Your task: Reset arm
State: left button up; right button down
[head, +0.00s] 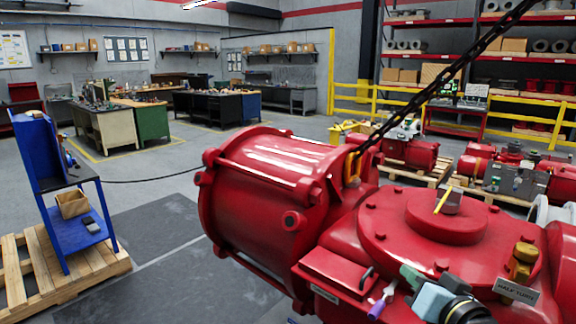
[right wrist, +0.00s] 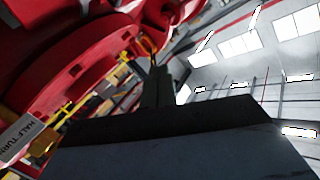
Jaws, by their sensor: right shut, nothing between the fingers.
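A large red valve actuator (head: 275,180) fills the middle and right of the head view, with a round top housing (head: 425,215) and a "HALF-TURN" label (head: 516,291). Its red flange also shows at upper left in the right wrist view (right wrist: 75,70). My right gripper (right wrist: 157,75) is shut and empty, its dark fingers together in the right wrist view, beside the red housing. In the head view, parts of my right arm show low over the actuator's front. My left gripper is not in view.
A black chain (head: 440,80) rises from a yellow hook (head: 351,167) on the actuator. A blue stand (head: 85,206) on a wooden pallet (head: 40,270) is at left. Workbenches (head: 105,125) and yellow railing (head: 480,98) stand behind. Floor between stand and actuator is clear.

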jog(key=s+a+f+n+g+h, duration=0.1)
jog(key=s+f+n+g, duration=0.35)
jog(key=s+f, duration=0.85)
jog(key=s+f+n+g+h, duration=0.1)
jog(key=s+f+g+h, duration=0.1)
jog(key=s+f+g, duration=0.85)
jog(key=s+f+t+b, duration=0.1)
jog(key=s+f+b, duration=0.25)
jog(key=f, duration=1.15)
jog(key=s+f+b, duration=0.2)
jog(key=f+b, duration=0.2)
jog(key=f, duration=1.2)
jog(key=s+d+f+b, duration=0.1)
jog(key=s+f+b, duration=0.2)
jog(key=s+f, duration=0.5)
jog(key=s+d+f+b, duration=0.1)
jog(key=s+f+b, duration=0.1)
jog(key=s+f, duration=0.6)
notch_tip(320, 180, down, 5)
jog(key=shift+d+r+g+b, duration=0.1)
jog(key=shift+d+g+b, duration=0.2)
jog(key=shift+g+b, duration=0.1)
jog(key=shift+s, duration=0.1)
